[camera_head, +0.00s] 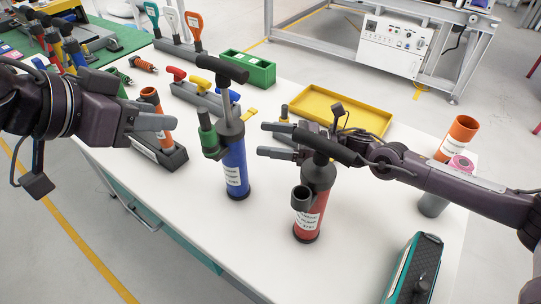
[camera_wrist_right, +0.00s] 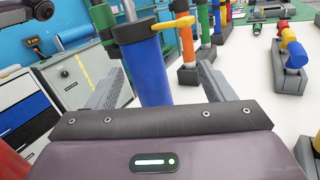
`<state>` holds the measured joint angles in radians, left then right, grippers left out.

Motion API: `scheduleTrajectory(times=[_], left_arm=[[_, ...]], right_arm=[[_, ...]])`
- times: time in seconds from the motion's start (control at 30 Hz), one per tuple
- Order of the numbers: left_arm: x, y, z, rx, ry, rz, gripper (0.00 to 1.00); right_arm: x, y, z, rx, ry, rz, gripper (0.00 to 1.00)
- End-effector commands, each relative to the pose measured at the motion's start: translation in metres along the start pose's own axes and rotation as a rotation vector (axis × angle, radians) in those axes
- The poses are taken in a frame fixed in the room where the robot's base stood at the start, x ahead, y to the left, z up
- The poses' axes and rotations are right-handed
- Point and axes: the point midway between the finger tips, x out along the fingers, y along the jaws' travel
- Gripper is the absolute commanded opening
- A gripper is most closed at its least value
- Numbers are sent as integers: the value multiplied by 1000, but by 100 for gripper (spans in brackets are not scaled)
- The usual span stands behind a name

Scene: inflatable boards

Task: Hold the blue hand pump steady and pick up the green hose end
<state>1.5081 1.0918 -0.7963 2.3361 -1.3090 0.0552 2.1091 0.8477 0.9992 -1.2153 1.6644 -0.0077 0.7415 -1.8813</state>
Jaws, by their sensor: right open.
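The blue hand pump (camera_head: 236,168) stands upright on the white table, with a dark collar and a black T-handle. The green hose end (camera_head: 207,135) sits upright at the left side of its collar. My right gripper (camera_head: 263,139) is open just right of the blue pump, fingers pointing left at it. In the right wrist view the blue pump (camera_wrist_right: 148,72) shows between the two spread fingers, with the green hose end (camera_wrist_right: 102,18) at its upper left. My left gripper (camera_head: 165,124) is left of the pump, near an orange tube, apart from the hose end; its finger gap is unclear.
A grey block with an orange tube (camera_head: 160,120) is by my left gripper. A yellow tray (camera_head: 345,107), green box (camera_head: 248,70) and teal case (camera_head: 413,270) are around. The front table (camera_head: 265,265) is clear.

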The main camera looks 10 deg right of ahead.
Motion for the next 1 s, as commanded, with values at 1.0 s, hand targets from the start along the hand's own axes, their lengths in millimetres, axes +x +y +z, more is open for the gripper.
scheduleTrajectory(times=[1.0], left_arm=[[0,0,0,0,0,0,36]], right_arm=[[76,18,-52,-142,88,39,75]])
